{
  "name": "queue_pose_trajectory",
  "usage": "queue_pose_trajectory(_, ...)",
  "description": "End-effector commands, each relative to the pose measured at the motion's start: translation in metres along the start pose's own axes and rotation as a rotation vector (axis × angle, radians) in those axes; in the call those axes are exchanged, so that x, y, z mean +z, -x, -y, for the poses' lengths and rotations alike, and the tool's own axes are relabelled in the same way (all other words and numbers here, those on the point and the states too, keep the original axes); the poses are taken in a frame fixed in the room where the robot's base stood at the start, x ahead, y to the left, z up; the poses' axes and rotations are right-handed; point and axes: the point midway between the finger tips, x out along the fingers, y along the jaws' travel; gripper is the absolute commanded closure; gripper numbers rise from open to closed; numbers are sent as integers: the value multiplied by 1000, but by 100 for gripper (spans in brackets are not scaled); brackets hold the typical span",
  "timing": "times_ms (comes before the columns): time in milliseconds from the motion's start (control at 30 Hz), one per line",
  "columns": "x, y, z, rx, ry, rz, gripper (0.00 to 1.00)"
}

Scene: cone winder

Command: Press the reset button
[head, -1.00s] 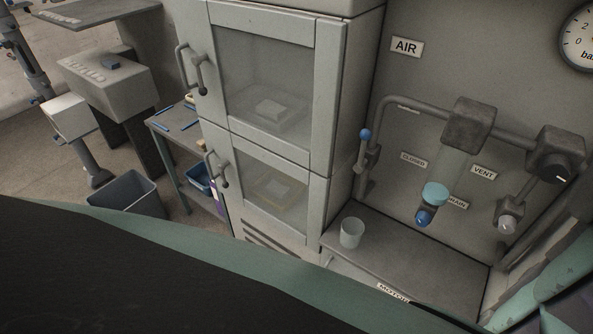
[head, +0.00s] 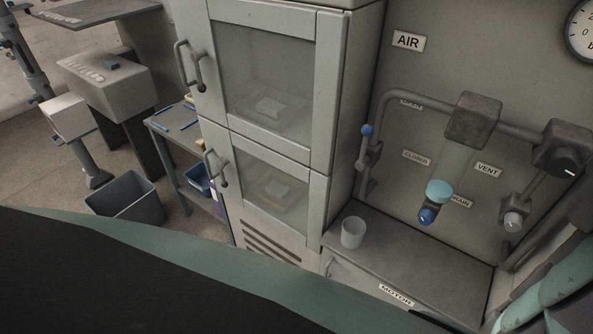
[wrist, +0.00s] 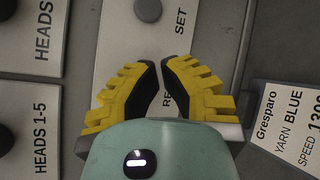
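In the wrist view, a pale panel plate (wrist: 119,27) carries sideways lettering. A label reading "RE" (wrist: 168,101), its rest hidden, shows between my gripper's fingers. A "SET" label (wrist: 181,21) stands farther up. No other button shows on this plate; the area beside "RE" is hidden by the left finger. My gripper (wrist: 159,64) has yellow fingers with black pads, tips nearly together over the plate and holding nothing. Whether the tips touch the plate is unclear. The head view shows neither panel nor gripper.
Dark knobs (wrist: 5,140) with "HEADS" labels (wrist: 43,30) lie left of the plate; a "Gresparo" card (wrist: 283,125) lies right. In the head view are a glass-door cabinet (head: 270,75), pipework with valves (head: 472,120), a cup (head: 353,232) and a bin (head: 125,198).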

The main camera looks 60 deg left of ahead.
Motion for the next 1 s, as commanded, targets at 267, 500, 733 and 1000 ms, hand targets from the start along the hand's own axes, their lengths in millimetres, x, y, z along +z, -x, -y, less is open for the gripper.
queue_pose_trajectory(267, 1, 0, 0, -1, 0, 1, 95)
queue_pose_trajectory(500, 1, 0, 1, -1, 0, 2, 100)
queue_pose_trajectory(733, 1, 0, 1, -1, 0, 2, 100)
queue_pose_trajectory(1000, 1, 0, 0, -1, 0, 2, 100)
